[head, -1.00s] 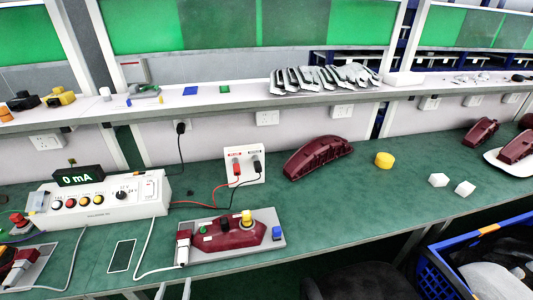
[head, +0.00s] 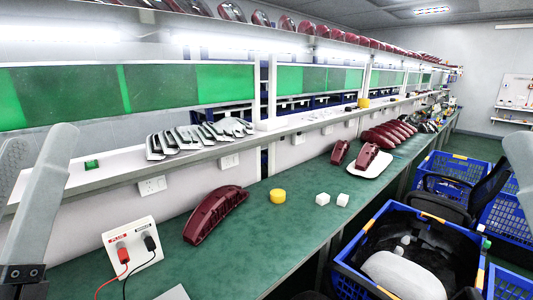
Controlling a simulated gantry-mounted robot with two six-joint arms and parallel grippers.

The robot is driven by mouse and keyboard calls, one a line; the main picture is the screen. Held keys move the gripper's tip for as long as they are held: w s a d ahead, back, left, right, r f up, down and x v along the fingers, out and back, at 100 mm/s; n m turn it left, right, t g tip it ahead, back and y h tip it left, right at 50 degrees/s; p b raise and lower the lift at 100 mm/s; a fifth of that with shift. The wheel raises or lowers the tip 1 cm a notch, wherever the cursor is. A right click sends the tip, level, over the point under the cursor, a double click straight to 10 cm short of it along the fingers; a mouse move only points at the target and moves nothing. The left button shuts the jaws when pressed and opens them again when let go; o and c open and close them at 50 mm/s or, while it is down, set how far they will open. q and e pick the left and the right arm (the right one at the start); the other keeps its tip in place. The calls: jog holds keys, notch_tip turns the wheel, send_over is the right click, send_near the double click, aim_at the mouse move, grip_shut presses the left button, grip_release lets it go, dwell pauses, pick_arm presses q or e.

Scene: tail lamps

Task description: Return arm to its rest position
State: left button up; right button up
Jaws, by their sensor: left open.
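My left gripper (head: 40,140) is at the left edge of the head view. Its two grey fingers point upward and stand apart, with nothing between them. It shows in front of the shelf and the left end of the green bench (head: 255,235). A grey piece of my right gripper (head: 522,160) shows at the right edge; the rest is cut off, so I cannot tell its jaws. A dark red lamp (head: 215,213) lies on the bench, apart from both grippers.
A white socket box (head: 133,248) with red and black plugs stands at the front left. A blue crate (head: 375,283) and a black chair (head: 445,205) are on the right.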

pick_arm(q)
notch_tip(320, 180, up, 39)
jog(key=s+d+m+h+p, duration=0.2)
jog(key=m+h+p, duration=0.2)
jog(key=p, duration=3.4)
jog(key=shift+d+m+t, duration=0.15)
jog(key=shift+m+t, duration=0.15)
jog(key=shift+m, duration=0.4)
